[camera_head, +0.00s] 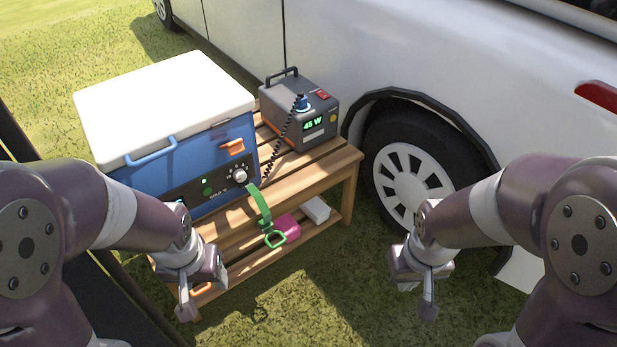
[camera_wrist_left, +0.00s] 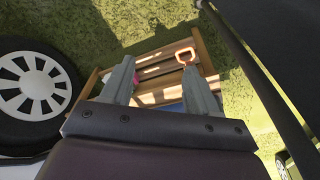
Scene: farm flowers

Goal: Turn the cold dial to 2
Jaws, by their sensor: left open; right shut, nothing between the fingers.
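The cold dial (camera_head: 239,175) is a small pale knob on the dark control panel of a blue cooler (camera_head: 150,160) with a white lid. Its number markings are too small to read. A green light (camera_head: 205,181) shines left of it. My left gripper (camera_head: 203,292) is open and empty, below and left of the dial, in front of the bench. In the left wrist view its two fingers (camera_wrist_left: 160,85) are spread above the bench. My right gripper (camera_head: 424,300) is shut and empty over the grass on the right, well apart from the cooler.
The cooler and a grey power box (camera_head: 300,112) reading 45 W stand on a slatted wooden bench (camera_head: 322,172). A green strap (camera_head: 259,203) hangs near the dial. A white vehicle (camera_head: 400,60) stands behind. Grass (camera_head: 320,290) lies free in front.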

